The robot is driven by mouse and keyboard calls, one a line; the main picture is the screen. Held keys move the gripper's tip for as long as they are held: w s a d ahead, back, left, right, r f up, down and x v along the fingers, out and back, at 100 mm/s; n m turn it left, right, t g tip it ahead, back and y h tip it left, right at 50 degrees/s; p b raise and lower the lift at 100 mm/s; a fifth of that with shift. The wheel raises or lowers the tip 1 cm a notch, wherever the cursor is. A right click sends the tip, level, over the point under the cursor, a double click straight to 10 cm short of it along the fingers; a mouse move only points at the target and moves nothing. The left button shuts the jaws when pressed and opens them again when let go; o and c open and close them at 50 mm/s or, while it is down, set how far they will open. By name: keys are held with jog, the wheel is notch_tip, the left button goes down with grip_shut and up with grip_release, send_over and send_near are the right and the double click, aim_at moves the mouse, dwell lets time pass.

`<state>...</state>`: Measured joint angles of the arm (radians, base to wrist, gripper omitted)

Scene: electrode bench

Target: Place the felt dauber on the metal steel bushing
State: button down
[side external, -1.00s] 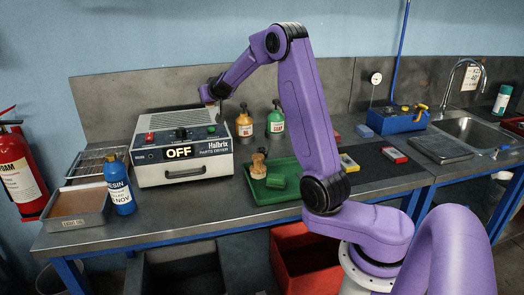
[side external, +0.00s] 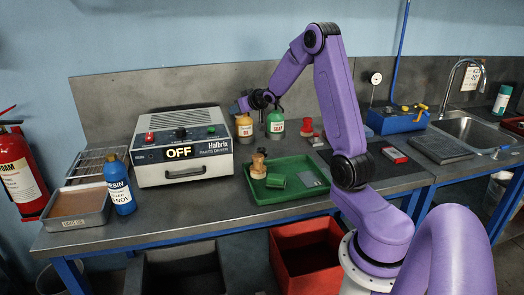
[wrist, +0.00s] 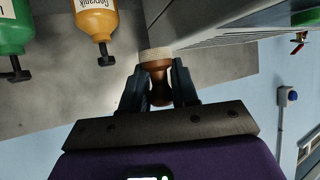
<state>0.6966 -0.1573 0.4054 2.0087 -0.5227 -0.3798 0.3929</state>
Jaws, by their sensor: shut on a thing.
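The felt dauber (wrist: 158,66) has a brown turned handle and a cream felt face. My gripper (wrist: 158,88) is shut around its handle in the wrist view, with the felt end beyond the fingertips. In the side view my wrist is beside the orange and green bottles at the back of the bench; the dauber cannot be made out there. I cannot pick out the metal steel bushing for certain in either view.
An orange bottle (side external: 244,127) and green bottle (side external: 275,123) stand behind.

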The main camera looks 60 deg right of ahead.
jog(key=n+y, duration=0.1)
send_over(262, 149)
notch_tip(262, 149, down, 6)
jog(key=shift+a+f, duration=0.1)
jog(key=shift+f, duration=3.7)
jog(key=shift+f, duration=0.15)
jog(key=c, duration=0.8)
grip_release()
jog(key=shift+c, duration=0.2)
